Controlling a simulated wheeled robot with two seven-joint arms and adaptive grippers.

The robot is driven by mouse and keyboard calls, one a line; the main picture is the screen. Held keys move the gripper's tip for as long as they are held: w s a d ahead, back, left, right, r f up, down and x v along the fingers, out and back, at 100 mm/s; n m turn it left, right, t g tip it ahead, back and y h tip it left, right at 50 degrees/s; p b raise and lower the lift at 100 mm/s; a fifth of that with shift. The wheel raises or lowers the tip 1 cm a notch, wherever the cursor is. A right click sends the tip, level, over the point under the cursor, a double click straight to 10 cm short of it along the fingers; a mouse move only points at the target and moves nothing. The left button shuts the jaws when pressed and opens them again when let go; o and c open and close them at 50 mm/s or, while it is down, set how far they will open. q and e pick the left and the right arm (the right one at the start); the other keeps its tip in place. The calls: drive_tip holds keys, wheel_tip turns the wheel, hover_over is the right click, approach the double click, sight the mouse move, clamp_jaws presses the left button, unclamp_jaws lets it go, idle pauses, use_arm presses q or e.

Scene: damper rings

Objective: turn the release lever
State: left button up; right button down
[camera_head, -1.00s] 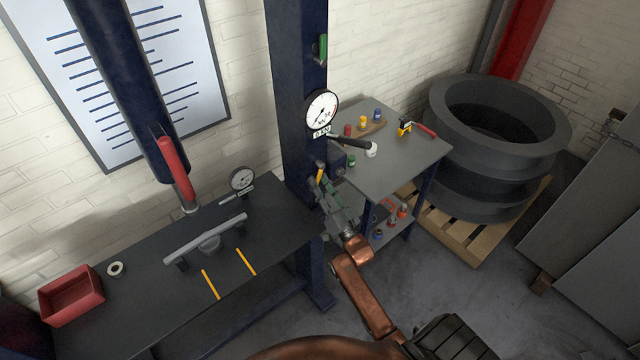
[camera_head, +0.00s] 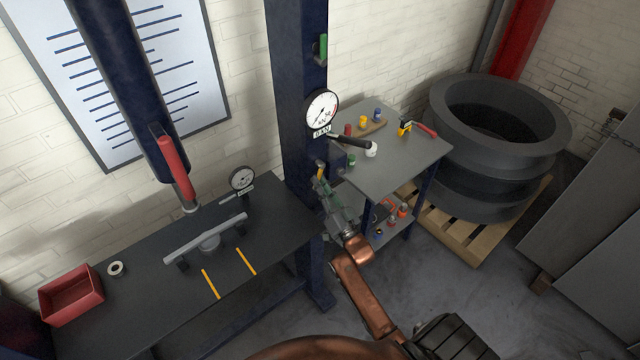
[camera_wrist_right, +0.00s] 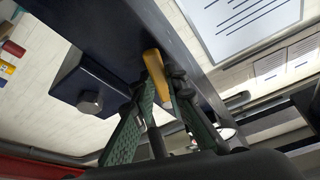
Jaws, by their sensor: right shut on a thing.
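The release lever (camera_head: 320,171) is a small yellow handle low on the dark blue column, below the round gauge. In the right wrist view the yellow lever (camera_wrist_right: 153,66) stands between the two green fingers, its upper end showing beyond them. My right gripper (camera_head: 324,185) is shut on the lever; it also shows in the right wrist view (camera_wrist_right: 161,84). The fingers hide part of the lever. My left gripper is not in view.
The dark blue column (camera_head: 300,100) carries a pressure gauge (camera_head: 322,108). A black-handled bar (camera_head: 352,141) juts out just above my gripper. A grey table (camera_head: 405,160) with small parts stands to the right. The dark bench (camera_head: 130,310) lies left.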

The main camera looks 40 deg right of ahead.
drive_tip(key=n+y+b, duration=0.1)
drive_tip(key=n, duration=0.1)
drive_tip(key=d+n+y, duration=0.1)
drive_tip(key=n, duration=0.1)
drive_tip(key=shift+d+f+b, duration=0.2)
drive_tip(key=shift+f+b, duration=0.15)
drive_tip(key=shift+b, duration=0.05)
drive_tip(key=n, duration=0.1)
drive_tip(key=n+y, duration=0.1)
drive_tip(key=shift+w+d+r+n+y, duration=0.1)
drive_tip(key=shift+d+r+n+y, duration=0.05)
drive_tip(key=shift+d+n+y, duration=0.2)
drive_tip(key=c, duration=1.9)
unclamp_jaws()
drive_tip(key=shift+c, duration=0.2)
